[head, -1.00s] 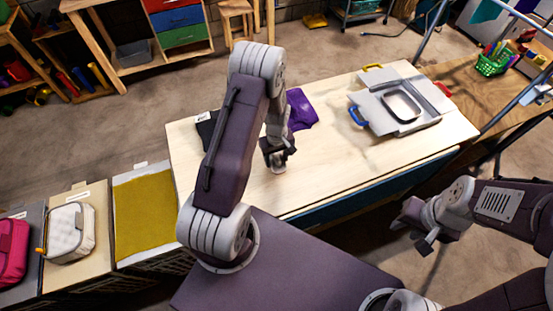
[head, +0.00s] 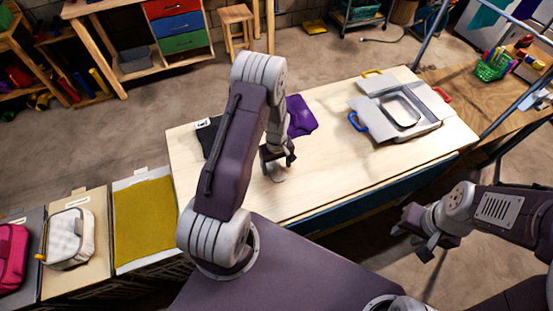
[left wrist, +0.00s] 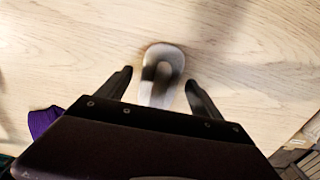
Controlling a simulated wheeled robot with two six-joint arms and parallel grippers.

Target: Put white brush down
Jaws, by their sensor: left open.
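The white brush (left wrist: 163,62) shows in the left wrist view as a pale rounded shape with a dark middle, against the wooden tabletop. It lies between the two spread fingers of my left gripper (left wrist: 160,88), with a gap on each side. In the head view the brush (head: 278,177) is a small pale shape at the table surface, just below my left gripper (head: 275,158). Part of the brush is hidden by the gripper. My right gripper (head: 425,235) is off the table at the right, empty; its finger gap is hard to make out.
On the wooden table (head: 340,185), a purple cloth (head: 300,115) and a dark item (head: 207,135) lie behind my left arm. The table's front middle is clear. Bins with bags stand at left.

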